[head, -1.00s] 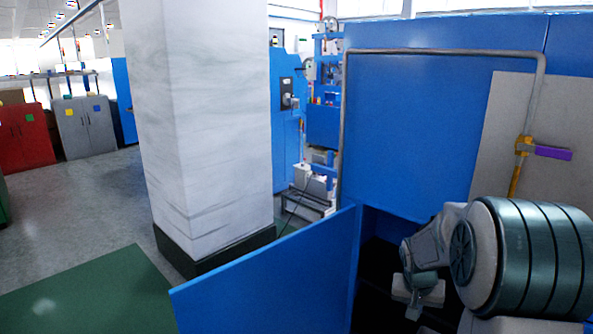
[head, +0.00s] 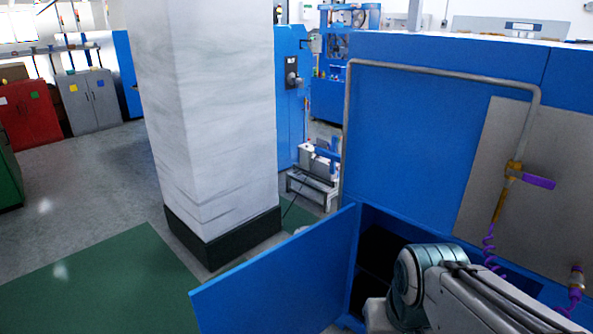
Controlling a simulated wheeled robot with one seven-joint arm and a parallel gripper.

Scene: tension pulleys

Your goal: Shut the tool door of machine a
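The blue tool door (head: 275,275) stands wide open, swung out to the left from the lower part of the blue machine (head: 415,145). Its hinge side is at the left edge of a dark compartment (head: 378,255) under the machine's front. My arm reaches in from the lower right, in front of the compartment. The arm covers part of the opening. My gripper is not visible. I cannot tell whether the arm touches the door.
A white pillar (head: 215,120) with a dark base stands left of the door. A green floor mat (head: 100,280) lies at the lower left. A pipe (head: 440,75) with a purple-handled valve (head: 537,181) runs on the machine front. Cabinets (head: 88,100) stand far left.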

